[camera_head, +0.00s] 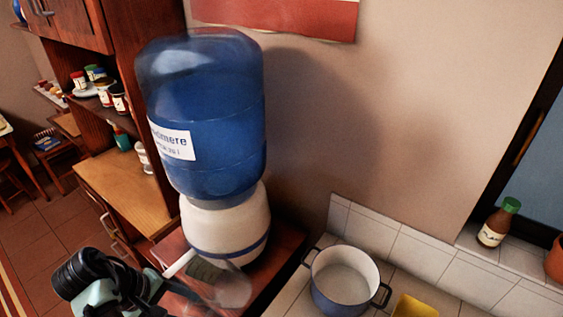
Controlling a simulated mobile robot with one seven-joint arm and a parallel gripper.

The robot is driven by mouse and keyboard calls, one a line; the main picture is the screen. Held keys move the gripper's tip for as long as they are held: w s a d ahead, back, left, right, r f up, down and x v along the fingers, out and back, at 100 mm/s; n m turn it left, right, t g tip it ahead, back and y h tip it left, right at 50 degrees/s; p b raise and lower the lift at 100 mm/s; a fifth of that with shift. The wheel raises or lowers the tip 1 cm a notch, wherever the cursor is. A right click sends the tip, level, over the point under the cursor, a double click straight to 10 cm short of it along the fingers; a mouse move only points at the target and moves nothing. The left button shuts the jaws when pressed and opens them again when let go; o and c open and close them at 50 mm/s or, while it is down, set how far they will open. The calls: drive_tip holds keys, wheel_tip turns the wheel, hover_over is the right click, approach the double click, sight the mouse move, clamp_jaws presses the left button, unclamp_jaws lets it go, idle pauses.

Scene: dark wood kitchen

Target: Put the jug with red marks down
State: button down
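My arm reaches in from the lower left, and its gripper end (200,272) is at the base of the water dispenser. A clear, see-through vessel (232,290), which looks like the jug, is at the gripper end, in front of the dispenser. I cannot make out red marks on it. Its lower part is faint against the dark wood, so I cannot tell whether it touches the surface. The fingers are too small and overlapped to show whether they are closed on it.
The dispenser with a big blue bottle (205,120) stands on a dark wood top (285,250). A blue pot (345,283) and a yellow item (414,307) are on the tiled counter at right. A shelf unit (125,185) with jars stands at left.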

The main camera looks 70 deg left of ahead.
drive_tip(key=shift+s+d+f, duration=0.1)
drive_tip(key=shift+d, duration=0.05)
drive_tip(key=w+d+f+b, duration=0.1)
drive_tip(key=w+d+f, duration=0.6)
drive_tip(key=d, duration=0.4)
drive_tip(key=shift+d+f, duration=0.35)
drive_tip(key=shift+w, duration=0.1)
drive_tip(key=shift+c, duration=1)
unclamp_jaws()
drive_tip(key=shift+f, duration=0.15)
